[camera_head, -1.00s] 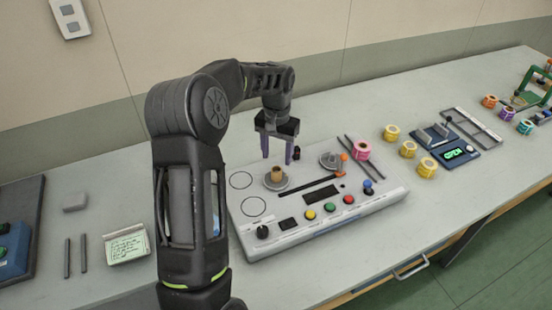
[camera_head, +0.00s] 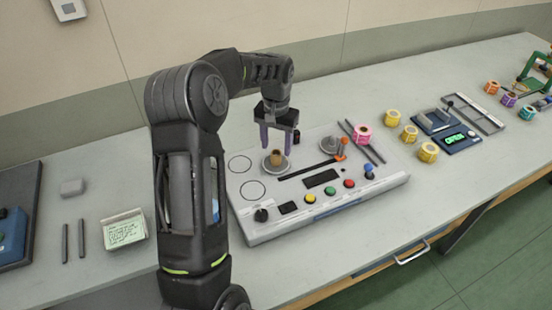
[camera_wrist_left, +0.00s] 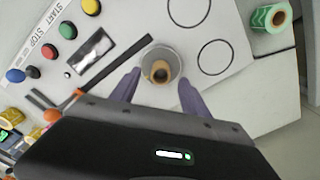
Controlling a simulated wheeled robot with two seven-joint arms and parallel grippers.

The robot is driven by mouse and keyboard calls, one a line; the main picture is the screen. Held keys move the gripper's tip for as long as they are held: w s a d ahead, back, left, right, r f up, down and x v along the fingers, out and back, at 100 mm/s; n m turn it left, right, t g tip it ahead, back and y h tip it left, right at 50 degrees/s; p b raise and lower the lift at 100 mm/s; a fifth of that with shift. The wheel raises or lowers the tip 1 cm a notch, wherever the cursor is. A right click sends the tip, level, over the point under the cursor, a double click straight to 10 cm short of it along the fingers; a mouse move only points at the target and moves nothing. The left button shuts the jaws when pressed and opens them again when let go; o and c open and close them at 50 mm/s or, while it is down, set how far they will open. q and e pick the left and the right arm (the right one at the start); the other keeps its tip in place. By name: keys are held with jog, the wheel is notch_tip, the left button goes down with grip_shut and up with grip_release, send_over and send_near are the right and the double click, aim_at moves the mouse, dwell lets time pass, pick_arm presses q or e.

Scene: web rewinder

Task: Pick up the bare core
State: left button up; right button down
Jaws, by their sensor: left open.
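The bare core (camera_head: 277,157) is a short brown tube standing upright on a round grey spindle plate (camera_head: 272,169) of the white rewinder (camera_head: 246,228). In the left wrist view the core (camera_wrist_left: 159,72) shows its dark hole from above. My left gripper (camera_head: 276,148) is open, pointing down just above the core, its purple fingers at either side. In the left wrist view the open fingers (camera_wrist_left: 159,88) are spread wider than the core, which sits roughly centred ahead of them, apart from both. The right gripper is not in view.
A second spindle (camera_head: 330,144) and an orange part (camera_head: 341,156) stand right of the core. A pink roll (camera_head: 362,133) and several yellow rolls (camera_head: 428,152) lie farther right. A green roll (camera_wrist_left: 272,18) shows in the left wrist view. My left arm hides some table.

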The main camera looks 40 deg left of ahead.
aim_at(276, 156)
pick_arm(q)
notch_tip(276, 156, down, 5)
jog(key=b, duration=0.2)
jog(key=shift+a+b, duration=0.1)
jog(key=shift+b, duration=0.3)
jog(key=shift+r, duration=0.1)
jog(key=shift+c, duration=0.2)
grip_shut()
